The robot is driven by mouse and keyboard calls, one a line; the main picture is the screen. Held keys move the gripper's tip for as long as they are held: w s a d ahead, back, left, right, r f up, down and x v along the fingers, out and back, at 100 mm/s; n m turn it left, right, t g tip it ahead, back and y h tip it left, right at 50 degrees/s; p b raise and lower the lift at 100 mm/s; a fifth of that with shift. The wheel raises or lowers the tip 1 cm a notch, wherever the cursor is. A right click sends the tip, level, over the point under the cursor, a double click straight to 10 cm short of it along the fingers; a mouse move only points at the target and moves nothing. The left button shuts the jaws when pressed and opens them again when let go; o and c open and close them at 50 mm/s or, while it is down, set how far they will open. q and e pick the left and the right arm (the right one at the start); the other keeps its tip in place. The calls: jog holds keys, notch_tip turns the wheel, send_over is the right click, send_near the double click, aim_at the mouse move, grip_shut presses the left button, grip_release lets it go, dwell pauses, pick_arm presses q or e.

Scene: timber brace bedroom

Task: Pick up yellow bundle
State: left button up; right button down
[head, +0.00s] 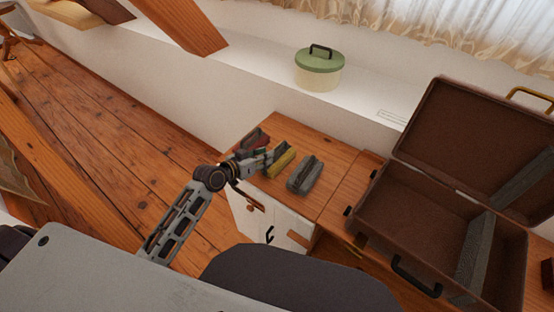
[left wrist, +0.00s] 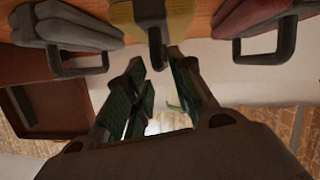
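The yellow bundle (head: 283,160) lies on the wooden cabinet top between a red bundle (head: 256,138) and a grey bundle (head: 304,175). My left gripper (head: 262,163) is at the near end of the yellow bundle, partly covering it. In the left wrist view, the yellow bundle (left wrist: 178,18) is at the top middle with its dark handle (left wrist: 157,50) hanging toward the fingers. My left gripper (left wrist: 158,65) is open, its two fingertips on either side of that handle. Whether they touch it I cannot tell. My right gripper is not in view.
The grey bundle (left wrist: 68,25) and red bundle (left wrist: 255,18) flank the yellow one closely. An open brown suitcase (head: 415,225) stands to the right on the same surface. A green-lidded tin (head: 319,70) stands on the white ledge behind.

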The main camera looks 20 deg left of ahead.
aim_at(276, 148)
pick_arm(q)
jog(key=shift+x, duration=0.75)
jog(key=shift+w+d+f, duration=0.1)
jog(key=shift+w+d, duration=0.2)
jog(key=shift+w, duration=0.35)
jog(key=shift+w+d, duration=0.3)
jog(key=shift+w, duration=0.35)
jog(key=shift+x, duration=1.2)
jog(key=shift+f, duration=0.1)
grip_shut()
